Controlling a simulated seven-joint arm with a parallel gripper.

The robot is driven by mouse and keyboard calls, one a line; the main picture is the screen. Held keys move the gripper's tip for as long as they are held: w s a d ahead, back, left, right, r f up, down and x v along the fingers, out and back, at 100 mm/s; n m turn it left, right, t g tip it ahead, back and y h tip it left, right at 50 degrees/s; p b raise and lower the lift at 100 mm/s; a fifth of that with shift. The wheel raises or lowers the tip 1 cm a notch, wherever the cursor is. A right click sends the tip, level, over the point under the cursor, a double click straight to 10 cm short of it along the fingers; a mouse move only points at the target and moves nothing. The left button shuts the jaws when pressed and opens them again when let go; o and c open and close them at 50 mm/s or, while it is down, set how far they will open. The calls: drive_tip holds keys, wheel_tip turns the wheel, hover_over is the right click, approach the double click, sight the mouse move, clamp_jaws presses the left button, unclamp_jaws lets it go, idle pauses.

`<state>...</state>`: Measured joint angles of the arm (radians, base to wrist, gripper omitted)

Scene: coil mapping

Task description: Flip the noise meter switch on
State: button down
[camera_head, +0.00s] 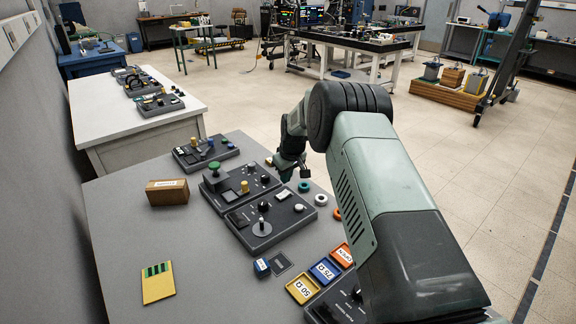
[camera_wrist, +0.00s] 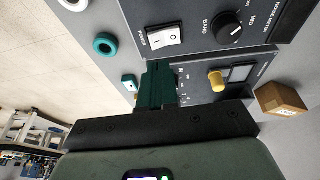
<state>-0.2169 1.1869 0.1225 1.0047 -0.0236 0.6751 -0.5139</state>
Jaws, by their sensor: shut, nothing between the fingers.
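The noise meter (camera_wrist: 205,12) is a dark grey panel box at the top of the wrist view, with a white rocker power switch (camera_wrist: 165,37) and a black band knob (camera_wrist: 230,30). In the head view the noise meter (camera_head: 272,232) sits on the grey table, and its white switch (camera_head: 283,195) is near the far edge. I cannot tell which side of the rocker is pressed. My gripper (camera_wrist: 157,66) is shut and empty, its teal fingertips just short of the switch in the picture, apparently apart from it. It also shows in the head view (camera_head: 305,174), beyond the panel.
A neighbouring panel has a yellow knob (camera_wrist: 216,81). A teal ring (camera_wrist: 105,43) and a white ring (camera_head: 320,199) lie beside the panels. A brown box (camera_head: 167,192) and labelled trays (camera_head: 325,270) stand on the table. The table's left part is mostly clear.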

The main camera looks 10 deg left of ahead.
sight(284, 193)
drive_tip(key=shift+w+d+f, duration=0.1)
drive_tip(key=shift+w+f, duration=0.05)
drive_tip(key=shift+f, duration=0.9)
drive_tip(key=shift+w+d+f, duration=0.1)
drive_tip(key=shift+f, duration=0.95)
drive_tip(key=shift+f, duration=0.1)
drive_tip(key=shift+w+d+f, duration=0.2)
drive_tip(key=shift+f, duration=0.1)
drive_tip(key=shift+s+a+r, duration=0.2)
drive_tip(key=shift+s+a, duration=0.35)
drive_tip(key=d+r, duration=0.4)
drive_tip(key=r, duration=0.9)
drive_tip(key=shift+r, duration=0.15)
